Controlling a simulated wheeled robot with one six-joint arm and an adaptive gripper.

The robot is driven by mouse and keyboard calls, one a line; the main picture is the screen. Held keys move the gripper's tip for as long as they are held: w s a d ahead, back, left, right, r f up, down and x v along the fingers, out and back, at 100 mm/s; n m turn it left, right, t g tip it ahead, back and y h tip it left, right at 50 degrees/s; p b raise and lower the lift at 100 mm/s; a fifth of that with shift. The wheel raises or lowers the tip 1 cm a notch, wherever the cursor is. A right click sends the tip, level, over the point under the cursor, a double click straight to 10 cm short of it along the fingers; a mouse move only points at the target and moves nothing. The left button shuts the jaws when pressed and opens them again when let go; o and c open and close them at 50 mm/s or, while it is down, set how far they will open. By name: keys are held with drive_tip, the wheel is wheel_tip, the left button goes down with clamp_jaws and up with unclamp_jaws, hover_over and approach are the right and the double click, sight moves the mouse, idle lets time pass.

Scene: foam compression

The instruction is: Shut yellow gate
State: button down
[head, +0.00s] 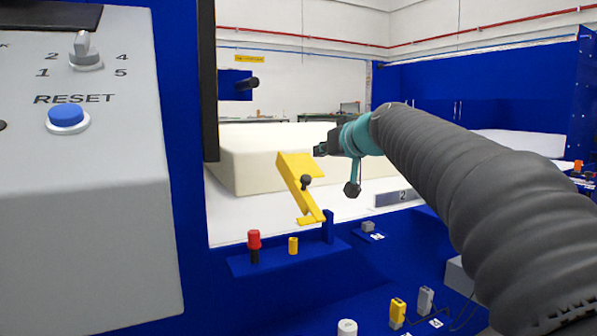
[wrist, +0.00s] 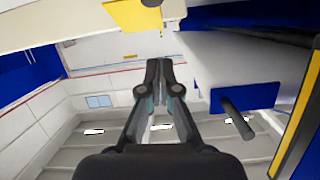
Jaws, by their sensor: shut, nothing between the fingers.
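The yellow gate (head: 291,174) is a tilted plate with a black ball knob (head: 305,182), in the middle of the head view, in front of a white foam block. It slants from upper left to lower right. My gripper (head: 318,150) is shut and empty, just right of the gate's upper end; I cannot tell whether they touch. In the wrist view my gripper (wrist: 158,64) has its fingertips together, with a yellow piece (wrist: 128,15), likely the gate, above them at the top edge, apart from them in the picture.
A white foam block (head: 245,158) lies behind the gate. A blue ledge (head: 275,262) below holds a red-topped post (head: 254,240) and a small yellow cylinder (head: 293,246). A grey control box (head: 85,200) with a blue reset button (head: 68,116) fills the left.

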drive_tip(key=n, duration=0.1)
drive_tip(key=p, duration=0.2)
approach(292, 171)
drive_tip(key=w, duration=0.1)
drive_tip(key=w+a+r, duration=0.1)
drive_tip(key=w, duration=0.1)
drive_tip(key=shift+w+a+r, duration=0.35)
drive_tip(key=shift+w, duration=0.05)
drive_tip(key=shift+w+a+f, duration=0.1)
drive_tip(key=shift+w+f, duration=0.1)
drive_tip(key=shift+f, duration=0.35)
drive_tip(key=shift+w+a+f, duration=0.1)
drive_tip(key=shift+w+f, duration=0.1)
drive_tip(key=shift+f, duration=0.4)
drive_tip(key=shift+w+a+f, duration=0.1)
drive_tip(key=shift+w+f, duration=0.25)
drive_tip(key=shift+f, duration=0.25)
